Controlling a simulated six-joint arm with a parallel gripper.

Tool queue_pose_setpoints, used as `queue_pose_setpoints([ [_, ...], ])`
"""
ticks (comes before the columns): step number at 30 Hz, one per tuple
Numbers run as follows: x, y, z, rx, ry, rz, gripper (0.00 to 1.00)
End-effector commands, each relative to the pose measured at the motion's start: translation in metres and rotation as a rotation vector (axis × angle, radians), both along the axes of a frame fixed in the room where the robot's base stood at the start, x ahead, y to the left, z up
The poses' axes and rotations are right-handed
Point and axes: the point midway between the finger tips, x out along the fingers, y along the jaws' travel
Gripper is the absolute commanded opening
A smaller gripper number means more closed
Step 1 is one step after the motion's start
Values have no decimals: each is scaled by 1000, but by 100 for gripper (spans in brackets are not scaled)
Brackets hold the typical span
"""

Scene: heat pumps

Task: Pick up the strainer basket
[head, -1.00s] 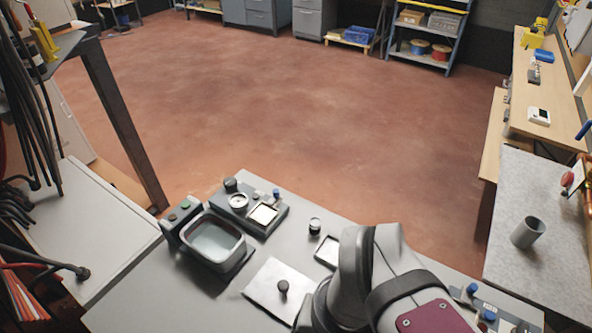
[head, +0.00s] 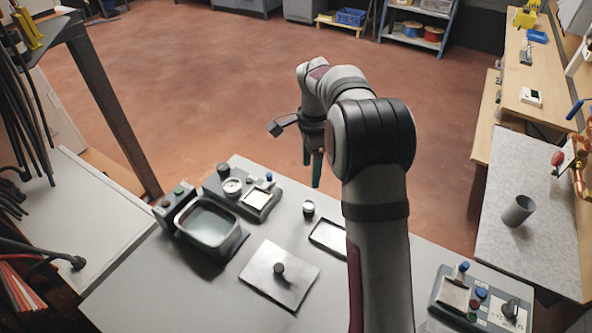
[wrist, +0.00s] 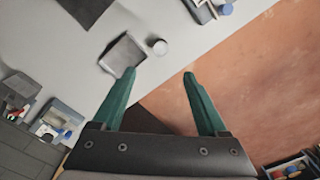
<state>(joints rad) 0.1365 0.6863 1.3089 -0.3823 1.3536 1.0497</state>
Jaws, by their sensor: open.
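I cannot tell for certain which thing is the strainer basket. A small dark cylinder with a pale top (head: 308,209) stands upright on the grey bench and may be it; in the wrist view it is a pale round shape (wrist: 160,47). Beside it lies a shallow dark-rimmed rectangular tray (head: 328,236), also in the wrist view (wrist: 124,54). My gripper (head: 311,172) is raised near the bench's far edge, its green fingers pointing down. In the wrist view my gripper (wrist: 159,74) is open and empty, with bench and floor beyond the fingertips.
A basin of liquid (head: 208,224) and a device with a round dial (head: 232,187) stand at the left of the bench. A flat plate with a black knob (head: 278,274) lies in front. A control box (head: 480,300) is at right. A grey cup (head: 518,210) stands on the side bench.

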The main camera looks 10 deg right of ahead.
Motion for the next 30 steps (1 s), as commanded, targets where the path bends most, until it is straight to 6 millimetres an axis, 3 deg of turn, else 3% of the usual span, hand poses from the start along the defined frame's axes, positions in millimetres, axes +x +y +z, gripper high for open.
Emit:
queue_pose_setpoints([
  [9,0,0,-82,1,4,-6,76],
  [21,2,-1,-149,0,2,-2,76],
  [29,2,-1,-156,1,-1,-3,76],
  [30,2,-1,-156,1,-1,-3,72],
])
